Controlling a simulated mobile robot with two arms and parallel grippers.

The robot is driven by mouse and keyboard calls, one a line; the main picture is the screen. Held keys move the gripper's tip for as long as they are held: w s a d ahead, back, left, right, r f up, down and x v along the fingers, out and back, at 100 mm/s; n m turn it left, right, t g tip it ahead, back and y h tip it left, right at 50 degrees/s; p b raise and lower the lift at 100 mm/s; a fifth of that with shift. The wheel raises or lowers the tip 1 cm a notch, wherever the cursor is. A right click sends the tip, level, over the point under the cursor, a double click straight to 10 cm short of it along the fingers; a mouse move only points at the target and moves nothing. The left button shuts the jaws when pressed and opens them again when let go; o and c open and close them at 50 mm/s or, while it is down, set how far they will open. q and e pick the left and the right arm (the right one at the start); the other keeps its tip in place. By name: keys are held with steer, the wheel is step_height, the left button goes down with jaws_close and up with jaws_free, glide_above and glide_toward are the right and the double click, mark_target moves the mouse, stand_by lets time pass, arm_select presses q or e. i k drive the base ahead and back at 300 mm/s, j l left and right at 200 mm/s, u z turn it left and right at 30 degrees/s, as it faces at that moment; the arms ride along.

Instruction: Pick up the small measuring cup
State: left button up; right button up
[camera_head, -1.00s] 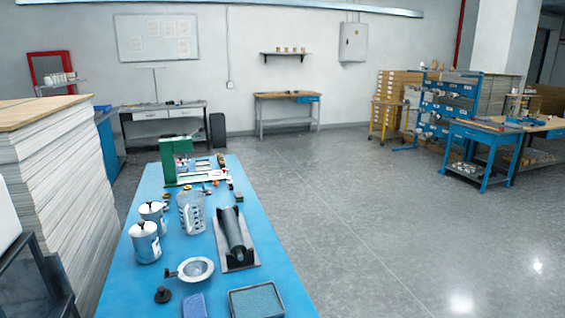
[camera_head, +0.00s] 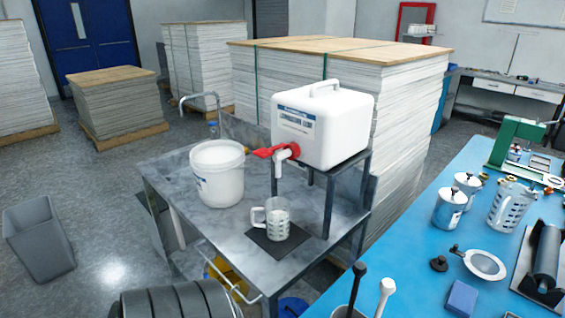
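A larger clear measuring jug (camera_head: 508,208) stands on the blue table at the right. Neither of my grippers is in view.
A white bucket (camera_head: 218,172) stands left of the cup on the metal table (camera_head: 180,180). Dark legs of the container's stand (camera_head: 328,205) are right of the cup. Paper stacks (camera_head: 400,110) stand behind.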

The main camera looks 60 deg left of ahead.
mark_target(277, 210)
steer(key=u, duration=2)
